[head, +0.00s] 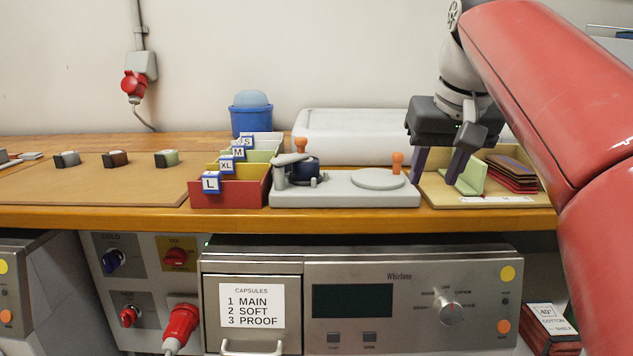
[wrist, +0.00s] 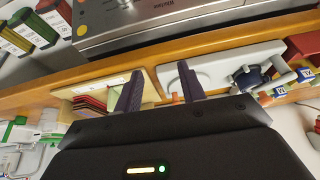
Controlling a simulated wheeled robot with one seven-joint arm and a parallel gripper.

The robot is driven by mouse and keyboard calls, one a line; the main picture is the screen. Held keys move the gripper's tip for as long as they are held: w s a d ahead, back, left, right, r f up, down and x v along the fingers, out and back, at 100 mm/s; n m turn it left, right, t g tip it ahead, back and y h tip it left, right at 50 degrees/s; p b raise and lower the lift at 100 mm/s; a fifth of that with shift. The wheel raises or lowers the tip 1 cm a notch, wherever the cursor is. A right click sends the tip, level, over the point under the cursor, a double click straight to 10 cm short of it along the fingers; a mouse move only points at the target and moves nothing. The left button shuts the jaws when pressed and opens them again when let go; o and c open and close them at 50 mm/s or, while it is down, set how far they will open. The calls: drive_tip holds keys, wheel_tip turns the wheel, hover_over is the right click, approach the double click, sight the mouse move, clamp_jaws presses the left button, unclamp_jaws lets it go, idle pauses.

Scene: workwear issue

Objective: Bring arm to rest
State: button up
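My gripper (head: 433,178) hangs from my red arm at the right of the head view, fingers pointing down. Its two dark purple fingers are spread apart with nothing visible between them. It is over or in front of the left part of a shallow wooden tray (head: 433,194); I cannot tell its exact height. A green upright piece (head: 471,178) in the tray shows beside the right finger; whether they touch is unclear. In the wrist view, the open fingers of my gripper (wrist: 158,84) show against the bench edge.
A grey fixture (head: 340,198) with orange knobs stands left of the tray. Further left are size-labelled bins (head: 228,196) and a brown mat (head: 90,185). Dark and red flat pieces (head: 512,175) lie in the tray. A white slab (head: 345,125) and blue bucket (head: 251,121) stand behind.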

drive_tip(key=s+a+f, duration=0.1)
drive_tip(key=s+f, duration=0.7)
drive_tip(key=f, duration=0.6)
drive_tip(key=s+f, duration=0.9)
drive_tip(key=f, duration=0.5)
drive_tip(key=shift+s+a+f+t, duration=0.2)
drive_tip(key=shift+a+t, duration=0.2)
